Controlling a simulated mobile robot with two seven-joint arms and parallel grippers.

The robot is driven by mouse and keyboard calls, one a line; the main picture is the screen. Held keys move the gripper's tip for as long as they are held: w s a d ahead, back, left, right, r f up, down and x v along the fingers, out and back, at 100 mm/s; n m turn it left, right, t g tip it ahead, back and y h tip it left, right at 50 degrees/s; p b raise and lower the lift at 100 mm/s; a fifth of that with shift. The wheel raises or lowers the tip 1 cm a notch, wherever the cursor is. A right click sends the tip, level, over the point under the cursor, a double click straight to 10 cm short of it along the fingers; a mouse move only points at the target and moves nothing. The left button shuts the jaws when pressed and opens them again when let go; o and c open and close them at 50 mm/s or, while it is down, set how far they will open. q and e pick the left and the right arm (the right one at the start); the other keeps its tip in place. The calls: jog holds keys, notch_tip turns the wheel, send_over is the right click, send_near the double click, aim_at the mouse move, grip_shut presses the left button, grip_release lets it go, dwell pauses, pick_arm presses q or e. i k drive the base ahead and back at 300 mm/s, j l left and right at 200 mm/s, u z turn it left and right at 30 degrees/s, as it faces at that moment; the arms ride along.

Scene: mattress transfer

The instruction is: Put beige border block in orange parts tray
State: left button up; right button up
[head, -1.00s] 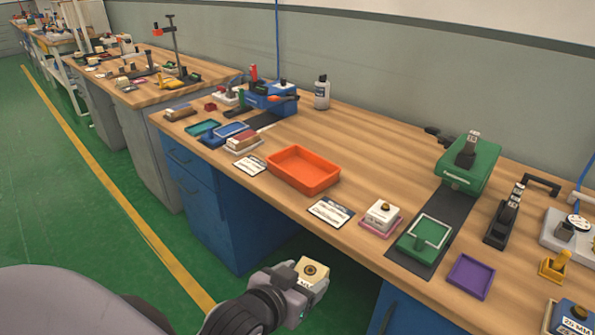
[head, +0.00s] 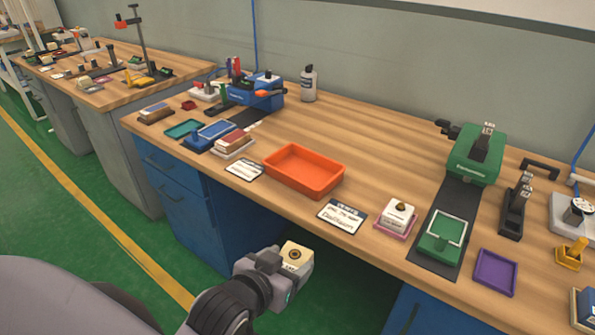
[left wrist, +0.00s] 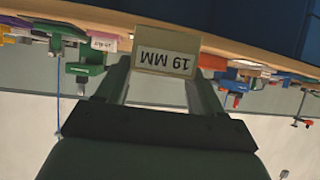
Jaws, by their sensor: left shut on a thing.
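The beige border block (head: 294,257) has a dark round spot on top and a white side label. In the left wrist view the block (left wrist: 166,54) sits between the fingers, and its label reads "19 MM" upside down. My left gripper (head: 283,268) is shut on it and holds it in front of the bench's front edge, below the tabletop in the picture. The orange parts tray (head: 304,170) lies on the bench beyond and above the gripper in the head view. It looks empty. My right gripper is not in view.
Printed cards (head: 342,216) lie near the front edge beside the tray. A cream block on a pink base (head: 396,218), a green press (head: 477,155) and a purple tray (head: 495,272) stand to the right. A blue device (head: 256,92) and a bottle (head: 309,84) stand behind.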

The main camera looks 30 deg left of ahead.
aim_at(299, 173)
jog(key=i+j+z, duration=0.1)
jog(key=j, duration=1.2)
jog(key=i+z, duration=0.05)
jog(key=i, duration=0.05)
